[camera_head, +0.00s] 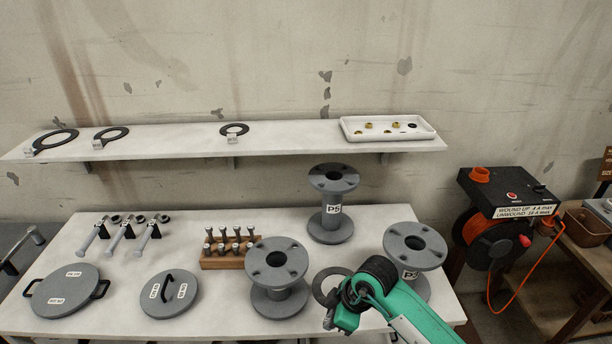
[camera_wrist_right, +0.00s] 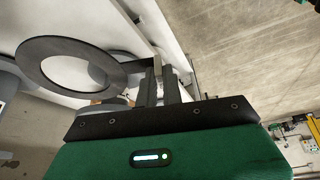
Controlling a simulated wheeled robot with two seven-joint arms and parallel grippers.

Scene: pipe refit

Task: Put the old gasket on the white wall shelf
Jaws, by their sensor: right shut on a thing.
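The old gasket (camera_head: 321,291) is a flat dark ring over the front of the table, between two grey flanged spools. The right gripper (camera_head: 330,317) is beside it, its fingertips largely hidden in the head view. In the right wrist view the gasket (camera_wrist_right: 35,68) is at the left, and my right gripper (camera_wrist_right: 162,80) is shut on its edge or tab. The white wall shelf (camera_head: 185,143) runs along the wall behind the table. My left gripper is not in view.
Three tagged dark gaskets (camera_head: 54,141) lie on the shelf's left and middle; a white tray (camera_head: 388,138) with small fittings sits at its right. Bare shelf shows between them. A tall spool (camera_head: 331,205) marked P5 and a bolt rack (camera_head: 226,262) stand on the table (camera_head: 200,222).

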